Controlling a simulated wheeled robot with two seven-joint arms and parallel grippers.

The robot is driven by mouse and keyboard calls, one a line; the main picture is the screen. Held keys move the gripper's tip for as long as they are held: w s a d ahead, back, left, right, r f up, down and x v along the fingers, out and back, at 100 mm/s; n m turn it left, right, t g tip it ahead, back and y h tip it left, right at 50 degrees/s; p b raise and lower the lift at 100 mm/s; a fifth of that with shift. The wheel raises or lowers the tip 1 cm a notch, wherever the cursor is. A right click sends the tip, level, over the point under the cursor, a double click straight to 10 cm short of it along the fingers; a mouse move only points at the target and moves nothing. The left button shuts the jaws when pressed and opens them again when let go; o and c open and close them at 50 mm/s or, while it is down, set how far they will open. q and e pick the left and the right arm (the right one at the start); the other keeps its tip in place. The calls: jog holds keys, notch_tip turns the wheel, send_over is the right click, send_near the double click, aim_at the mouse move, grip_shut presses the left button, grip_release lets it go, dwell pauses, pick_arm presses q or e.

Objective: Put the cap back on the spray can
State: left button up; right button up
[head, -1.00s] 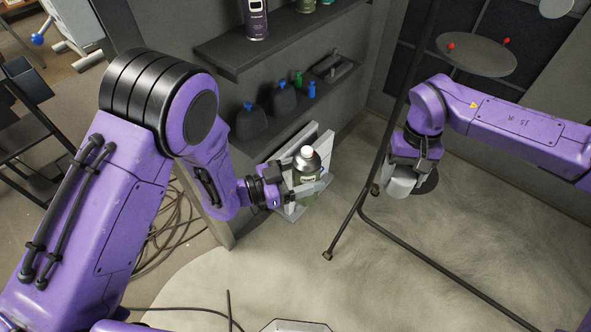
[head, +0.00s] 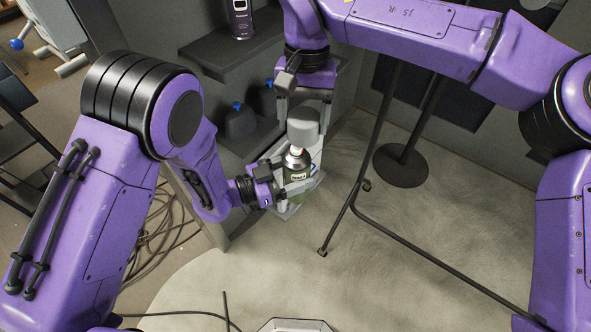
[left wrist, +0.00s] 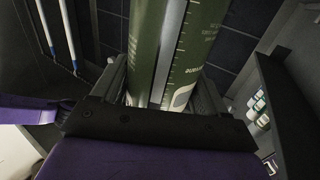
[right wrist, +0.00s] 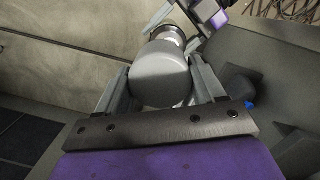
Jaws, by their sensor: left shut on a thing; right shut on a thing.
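My left gripper (head: 296,185) is shut on the green spray can (head: 298,173), which is upright with its pale top and nozzle showing. The can also fills the middle of the left wrist view (left wrist: 182,45). My right gripper (head: 305,112) reaches in from above, shut on the grey cap (head: 302,130). In the head view the cap shows just above and behind the can's top. In the right wrist view the cap (right wrist: 160,76) lies between the fingers, partly covering the can's top (right wrist: 168,34). I cannot tell whether they touch.
A dark shelf unit (head: 215,55) stands behind the grippers, with a purple-labelled can (head: 241,20) above and dark blue-capped bottles (head: 239,122) lower down. A thin black stand frame (head: 352,205) is to the right.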

aim_at(296, 148)
jog(key=shift+s+a+r, duration=0.25)
jog(key=shift+a+r, duration=0.1)
jog(key=shift+a, duration=0.35)
jog(key=shift+f, duration=2.05)
jog(key=shift+f, duration=0.9)
jog(key=shift+f, duration=0.65)
jog(key=o, duration=1.1)
jog(key=shift+c, duration=0.2)
